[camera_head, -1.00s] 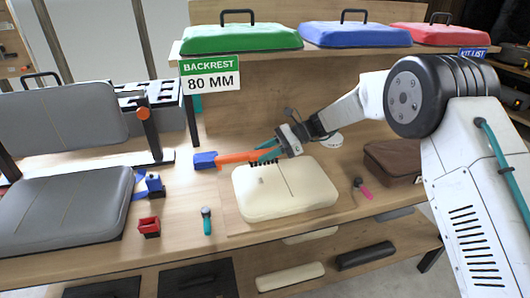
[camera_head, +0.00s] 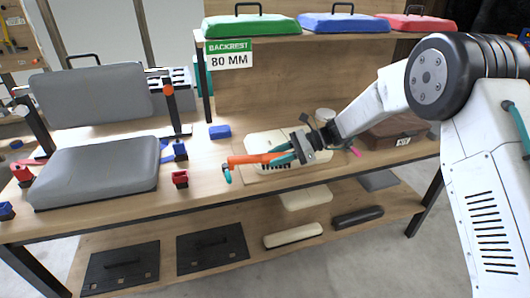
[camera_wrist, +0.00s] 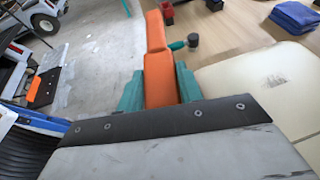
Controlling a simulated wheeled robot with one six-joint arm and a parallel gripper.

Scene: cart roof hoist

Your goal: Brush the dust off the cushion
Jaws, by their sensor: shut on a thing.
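My gripper (camera_head: 287,157) is shut on the orange handle of a brush (camera_head: 248,159). Dark bristles show below the handle, at the near side of the cream cushion (camera_head: 262,139); I cannot tell whether they touch it. The cushion lies flat on the bench, partly hidden by the brush and my gripper. In the wrist view the teal jaws of my gripper (camera_wrist: 160,88) clasp the orange brush handle (camera_wrist: 157,55), and the cushion (camera_wrist: 265,85) is to the right. It has a crease and faint marks; the bristles are hidden there.
A small teal tool (camera_head: 227,175) lies near the bench's front edge. A red block (camera_head: 180,179) and a grey cushion (camera_head: 100,170) are to the left. A folded blue cloth (camera_head: 219,131) lies behind. A brown case (camera_head: 390,135) is right of the cushion.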

